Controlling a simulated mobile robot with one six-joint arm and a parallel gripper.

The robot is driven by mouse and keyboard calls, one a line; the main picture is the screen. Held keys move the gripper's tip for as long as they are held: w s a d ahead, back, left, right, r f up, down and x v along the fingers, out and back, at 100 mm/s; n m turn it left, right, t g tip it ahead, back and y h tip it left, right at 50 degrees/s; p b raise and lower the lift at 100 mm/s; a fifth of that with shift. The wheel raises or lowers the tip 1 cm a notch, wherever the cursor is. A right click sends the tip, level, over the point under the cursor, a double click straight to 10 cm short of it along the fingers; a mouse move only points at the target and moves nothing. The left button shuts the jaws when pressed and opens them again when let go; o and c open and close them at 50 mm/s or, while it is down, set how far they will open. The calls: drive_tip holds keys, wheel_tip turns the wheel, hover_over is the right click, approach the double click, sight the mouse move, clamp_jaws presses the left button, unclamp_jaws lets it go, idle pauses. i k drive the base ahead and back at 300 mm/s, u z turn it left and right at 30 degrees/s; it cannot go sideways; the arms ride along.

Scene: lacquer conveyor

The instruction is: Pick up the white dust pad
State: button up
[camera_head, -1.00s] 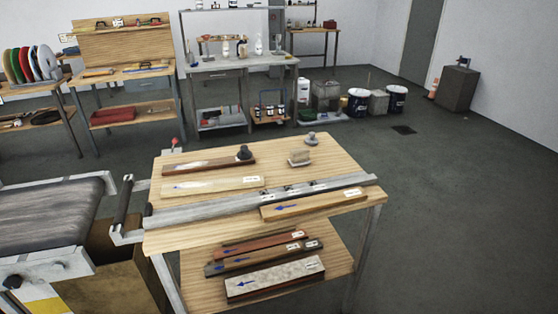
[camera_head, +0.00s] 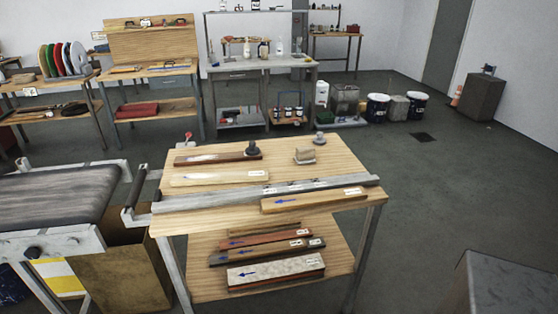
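A small pale block (camera_head: 305,156) with a whitish lower edge lies near the back right of the wooden worktable (camera_head: 225,206); it may be the white dust pad, but it is too small to be sure. A grey round-knobbed piece (camera_head: 320,138) stands just behind it. A dark knob-like piece (camera_head: 252,148) stands to its left, by the end of a brown board (camera_head: 215,159). My gripper is not in view.
A metal rail (camera_head: 230,199) crosses the table, with a pale board (camera_head: 218,179) behind it and a labelled board (camera_head: 312,201) in front. Several boards lie on the lower shelf (camera_head: 210,290). A conveyor (camera_head: 55,205) adjoins at left. A grey box-like shape (camera_head: 510,285) fills the lower right.

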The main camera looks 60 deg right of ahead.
sight(305, 155)
drive_tip(key=i, duration=0.7)
drive_tip(key=z, duration=0.5)
drive_tip(key=k, duration=0.15)
drive_tip(key=z, duration=0.7)
